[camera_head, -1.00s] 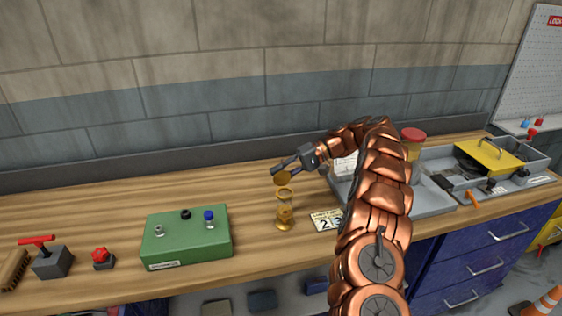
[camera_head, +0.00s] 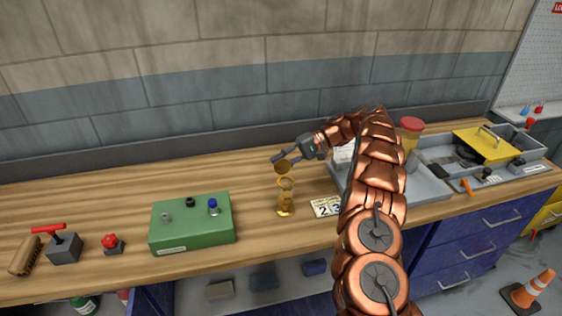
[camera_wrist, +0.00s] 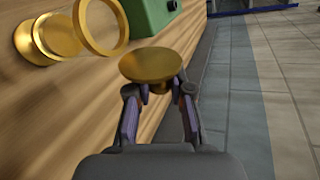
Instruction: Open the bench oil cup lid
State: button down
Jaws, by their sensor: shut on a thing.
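The bench oil cup is brass, with a round base (camera_head: 285,209) standing upright on the wooden bench and a ring-shaped rim (camera_head: 285,184) above it. Its round brass lid (camera_head: 283,167) is apart from the rim, a little above it. My gripper (camera_head: 284,160) is shut on the lid. In the wrist view the lid (camera_wrist: 150,64) sits between my two fingertips (camera_wrist: 160,90), which close on the small knob under its disc. The open rim (camera_wrist: 100,24) and the base (camera_wrist: 48,40) show at the upper left there. The cup's clear middle is hard to make out.
A green box (camera_head: 190,224) with small knobs stands left of the cup. Number cards (camera_head: 326,207) lie right of it, near a grey tray (camera_head: 432,190) partly behind my arm. A red-handled block (camera_head: 64,247) is far left. Bare bench lies behind the cup.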

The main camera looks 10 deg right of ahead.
jog(key=c, duration=1)
grip_release()
jog(key=o, duration=0.4)
notch_tip(320, 180, up, 8)
jog(key=shift+w+d+f, duration=0.15)
jog(key=shift+f, duration=0.05)
jog(key=shift+c, duration=0.2)
jog(key=shift+s+r, duration=0.25)
jog(key=shift+r, duration=0.2)
jog(key=c, duration=0.4)
jog(key=shift+w+r, duration=0.2)
jog(key=shift+r, duration=0.1)
jog(key=shift+s+r, duration=0.1)
jog(key=shift+r, duration=0.35)
